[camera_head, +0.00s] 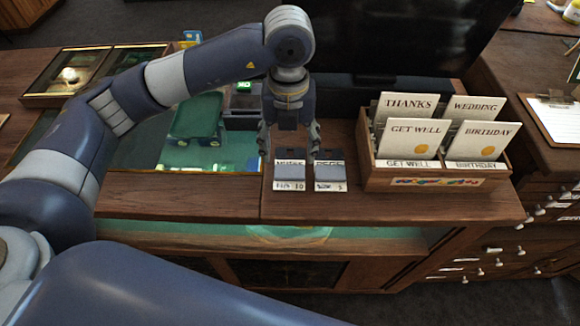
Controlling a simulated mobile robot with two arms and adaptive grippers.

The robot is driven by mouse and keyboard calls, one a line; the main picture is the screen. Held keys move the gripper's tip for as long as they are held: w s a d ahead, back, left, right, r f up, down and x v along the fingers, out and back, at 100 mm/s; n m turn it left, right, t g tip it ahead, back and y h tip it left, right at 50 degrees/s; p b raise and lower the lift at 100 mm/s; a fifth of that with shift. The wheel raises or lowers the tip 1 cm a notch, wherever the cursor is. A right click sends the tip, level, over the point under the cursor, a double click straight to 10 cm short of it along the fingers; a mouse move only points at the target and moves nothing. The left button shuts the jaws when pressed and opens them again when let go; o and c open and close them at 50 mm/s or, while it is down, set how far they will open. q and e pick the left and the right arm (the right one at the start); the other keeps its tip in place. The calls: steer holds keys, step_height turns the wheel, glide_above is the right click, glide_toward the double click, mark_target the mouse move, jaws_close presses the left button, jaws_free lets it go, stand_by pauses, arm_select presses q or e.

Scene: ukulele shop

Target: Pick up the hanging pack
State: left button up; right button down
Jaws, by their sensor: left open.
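Two small blue-grey packs with dark tops stand side by side near the counter's front edge, each behind a white label card: a left pack (289,171) and a right pack (330,172). Print on the packs is too small to read surely, and I cannot tell how they hang. My left gripper (290,156) points down over the left pack, with its fingers spread to either side of that pack's top. It is open and holds nothing. I cannot tell whether it touches the pack. My right gripper is not in view.
A wooden card box (436,180) with greeting cards stands just right of the packs. A dark screen (400,38) is behind. A glass-topped display with a green case (197,118) lies to the left. A clipboard (552,118) lies at far right. The counter front left of the packs is clear.

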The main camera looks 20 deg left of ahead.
mark_target(290, 168)
arm_select(q)
steer(key=shift+f, duration=0.35)
step_height(290, 168, down, 5)
steer(key=shift+w+p, duration=0.15)
steer(key=shift+p, duration=1.1)
steer(key=shift+f, duration=0.3)
steer(key=shift+d, duration=0.1)
steer(key=c, duration=0.6)
